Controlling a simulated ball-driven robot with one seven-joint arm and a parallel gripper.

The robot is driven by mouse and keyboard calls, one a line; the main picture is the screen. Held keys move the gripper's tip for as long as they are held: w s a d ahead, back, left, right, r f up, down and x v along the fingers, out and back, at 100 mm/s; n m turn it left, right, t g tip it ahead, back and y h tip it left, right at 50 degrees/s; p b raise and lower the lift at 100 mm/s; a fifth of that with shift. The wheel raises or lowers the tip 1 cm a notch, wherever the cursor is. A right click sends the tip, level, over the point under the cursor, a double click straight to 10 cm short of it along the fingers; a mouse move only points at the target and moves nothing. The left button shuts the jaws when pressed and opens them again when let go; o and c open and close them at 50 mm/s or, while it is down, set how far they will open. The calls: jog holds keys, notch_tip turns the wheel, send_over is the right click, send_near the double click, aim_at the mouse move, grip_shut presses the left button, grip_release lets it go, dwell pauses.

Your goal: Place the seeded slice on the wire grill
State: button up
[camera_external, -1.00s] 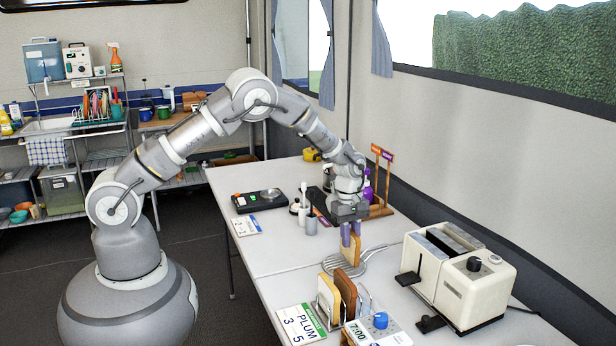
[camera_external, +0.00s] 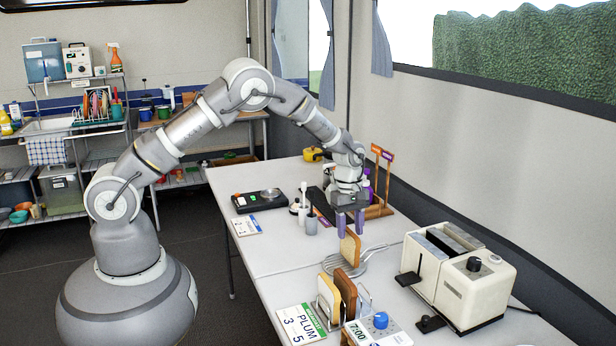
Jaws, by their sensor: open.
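A tan bread slice (camera_external: 350,248), which I take to be the seeded slice, stands on edge, roughly upright, at the left part of the wire grill (camera_external: 376,249). Seeds are too small to make out. My gripper (camera_external: 349,226) is open and empty just above the slice, its two purple fingers spread apart and pointing down. Whether the fingertips still overlap the slice's top edge is hard to tell. More slices (camera_external: 344,291) stand in a wire rack in front of the grill.
A cream toaster (camera_external: 458,278) stands to the right. A blue-knobbed timer (camera_external: 380,322) and a PLUM card (camera_external: 301,324) are at the front. Behind are a black scale (camera_external: 259,200), small bottles (camera_external: 304,208) and a wooden stand (camera_external: 378,211).

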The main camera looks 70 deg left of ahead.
notch_tip(320, 180, up, 36)
jog(key=w+a+m+t+p, duration=0.1)
jog(key=w+m+t+p, duration=0.15)
jog(key=m+t, duration=0.4)
jog(key=s+r+m+t, duration=0.3)
jog(key=s+r, duration=0.3)
jog(key=r, duration=0.5)
jog(key=s+r+m+t+y, duration=0.1)
jog(key=s+r+m+t, duration=0.2)
jog(key=s+r, duration=0.3)
jog(key=s+r+m+t, duration=0.3)
jog(key=s+r+m, duration=0.2)
jog(key=r, duration=1.1)
jog(key=shift+s+d+r, duration=0.15)
jog(key=shift+s+r, duration=0.25)
jog(key=shift+s, duration=0.3)
jog(key=shift+m, duration=0.25)
